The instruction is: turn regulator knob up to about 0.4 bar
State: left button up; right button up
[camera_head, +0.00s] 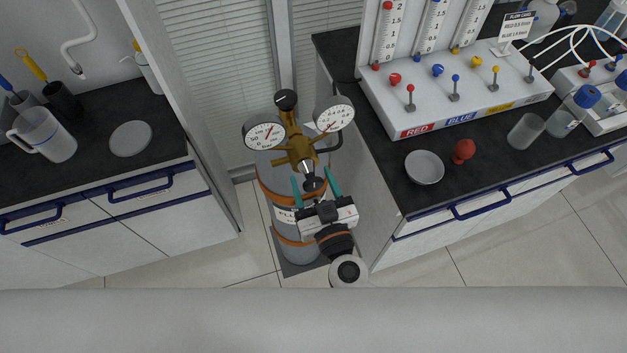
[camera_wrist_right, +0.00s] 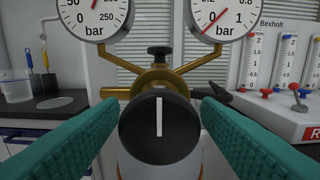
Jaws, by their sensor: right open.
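The black regulator knob (camera_wrist_right: 160,127) with a white line pointing straight up fills the middle of the right wrist view. It sits at the front of the brass regulator (camera_head: 297,150). My right gripper (camera_head: 312,178) is open, with a teal finger on each side of the knob; visible gaps separate them from it. The low-pressure gauge (camera_wrist_right: 225,16), marked 0 to 1 bar, is cut off at the top; its red needle points down-left, near 0. The other gauge (camera_wrist_right: 95,14) is marked to 250 bar. My left gripper is not in view.
The grey gas cylinder (camera_head: 287,196) with orange bands stands between two dark-topped counters.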

jog(key=c, duration=0.9)
jog(key=shift+m, duration=0.3)
